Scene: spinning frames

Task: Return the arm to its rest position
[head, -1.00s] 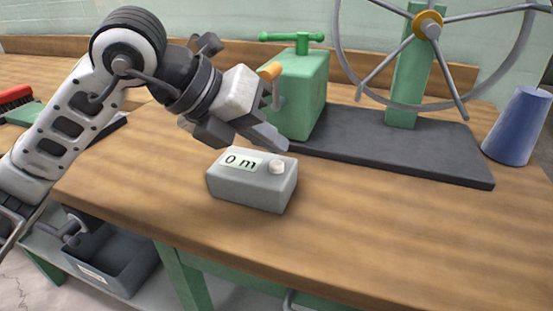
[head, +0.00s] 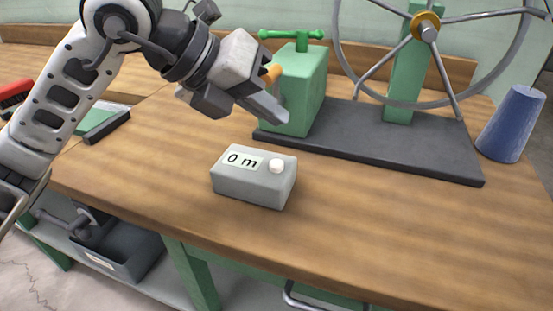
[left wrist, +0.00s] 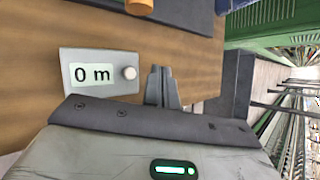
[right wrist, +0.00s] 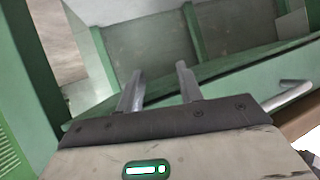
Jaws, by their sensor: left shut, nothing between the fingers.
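My left gripper (head: 276,113) is shut and empty. It is held above the bench, behind the grey counter box and close in front of the green block of the spinning frame in the head view. Its closed fingers also show in the left wrist view (left wrist: 162,88). The grey counter box (head: 252,188) reads "0 m" and has a white button on top; it also shows in the left wrist view (left wrist: 98,86). My right gripper (right wrist: 160,85) shows only in the right wrist view, with its two fingers apart and nothing between them, near green bench framework.
The spinning frame has a dark base (head: 385,150), a green block (head: 297,90) and a large wheel (head: 425,30). A blue cone (head: 511,125) stands at the right. A red brush (head: 14,92) lies at the left. A grey bin (head: 120,255) sits below. The bench front (head: 370,235) is clear.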

